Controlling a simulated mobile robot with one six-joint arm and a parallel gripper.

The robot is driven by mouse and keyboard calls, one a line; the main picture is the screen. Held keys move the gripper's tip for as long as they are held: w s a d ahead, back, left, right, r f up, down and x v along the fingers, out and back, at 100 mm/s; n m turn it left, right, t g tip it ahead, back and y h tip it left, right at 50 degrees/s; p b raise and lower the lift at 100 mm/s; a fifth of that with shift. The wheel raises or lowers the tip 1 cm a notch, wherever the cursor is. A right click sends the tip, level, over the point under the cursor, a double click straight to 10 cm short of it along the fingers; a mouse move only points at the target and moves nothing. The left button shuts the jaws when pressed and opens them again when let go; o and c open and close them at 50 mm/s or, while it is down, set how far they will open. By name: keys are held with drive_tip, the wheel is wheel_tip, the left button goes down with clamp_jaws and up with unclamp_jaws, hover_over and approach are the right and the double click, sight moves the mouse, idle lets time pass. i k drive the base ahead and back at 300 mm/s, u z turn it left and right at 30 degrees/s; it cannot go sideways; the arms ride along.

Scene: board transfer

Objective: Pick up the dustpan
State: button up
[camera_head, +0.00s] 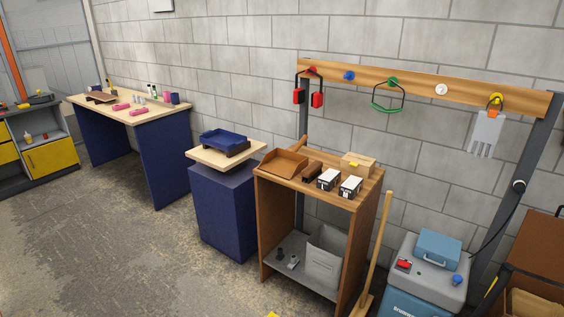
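A small dark brown object (312,174), possibly a brush, lies just right of the pan. My gripper is not in view, so its place relative to the pan does not show.
Two black-and-white boxes (329,179) and a wooden box (357,165) stand right of the pan. A blue tray (224,142) sits on a blue cabinet (222,205) to the left. A broom-like pole (378,245) leans at the right. The floor (150,265) in front is mostly clear.

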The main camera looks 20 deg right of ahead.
sight(281, 163)
drive_tip(key=z, duration=0.15)
drive_tip(key=i, duration=0.9)
drive_tip(key=u, duration=0.05)
